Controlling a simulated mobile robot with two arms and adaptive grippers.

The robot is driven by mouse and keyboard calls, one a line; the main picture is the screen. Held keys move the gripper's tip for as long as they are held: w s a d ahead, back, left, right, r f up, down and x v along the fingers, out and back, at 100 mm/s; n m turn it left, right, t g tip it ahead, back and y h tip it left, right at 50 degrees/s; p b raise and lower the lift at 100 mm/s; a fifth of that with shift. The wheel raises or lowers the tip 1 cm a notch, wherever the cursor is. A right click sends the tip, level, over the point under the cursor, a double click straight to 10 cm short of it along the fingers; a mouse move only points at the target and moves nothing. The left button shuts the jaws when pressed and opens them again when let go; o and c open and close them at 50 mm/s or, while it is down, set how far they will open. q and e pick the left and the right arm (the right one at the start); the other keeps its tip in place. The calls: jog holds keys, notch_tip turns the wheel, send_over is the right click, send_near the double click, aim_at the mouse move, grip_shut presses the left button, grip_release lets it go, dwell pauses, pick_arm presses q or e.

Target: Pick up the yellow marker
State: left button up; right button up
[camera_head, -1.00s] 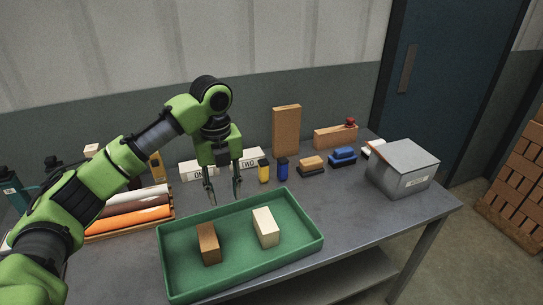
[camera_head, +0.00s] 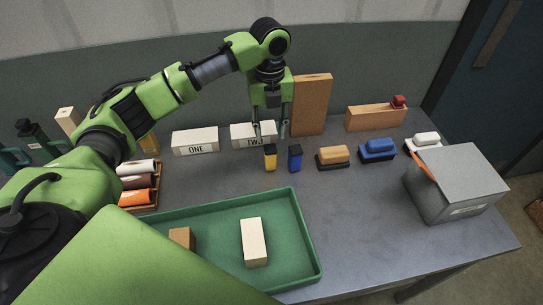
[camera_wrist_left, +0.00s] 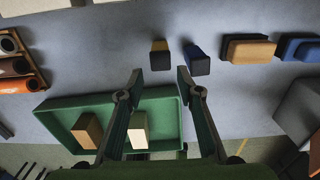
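The yellow marker (camera_head: 270,157), with dark ends, stands upright on the grey table behind the green tray. It also shows in the left wrist view (camera_wrist_left: 160,47), beyond the fingertips and roughly in line with the gap between them. My left gripper (camera_head: 270,134) is open and empty, pointing down close to the yellow marker. In the head view its fingers lie just above the marker in the picture. The wrist view (camera_wrist_left: 159,82) shows the fingers apart with nothing between them at the tips. My right gripper is not in view.
A blue marker (camera_head: 295,158) stands close to the right of the yellow one. White blocks ONE (camera_head: 195,141) and TWO (camera_head: 250,135) and a tall brown block (camera_head: 312,104) are behind. The green tray (camera_head: 305,240) is in front. Erasers and a grey box (camera_head: 458,182) are right.

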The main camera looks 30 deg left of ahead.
aim_at(270, 148)
pick_arm(q)
jog(key=f, duration=0.3)
jog(key=shift+w+f, duration=0.15)
jog(key=shift+w, duration=0.05)
jog(key=shift+f, duration=0.25)
jog(key=f, duration=0.1)
jog(key=f+p, duration=0.1)
jog(key=f, duration=0.1)
jog(key=shift+s+f+p, duration=0.2)
jog(key=shift+f+p, duration=0.05)
jog(key=shift+p, duration=0.05)
jog(key=shift+f, duration=0.65)
jog(key=c, duration=0.9)
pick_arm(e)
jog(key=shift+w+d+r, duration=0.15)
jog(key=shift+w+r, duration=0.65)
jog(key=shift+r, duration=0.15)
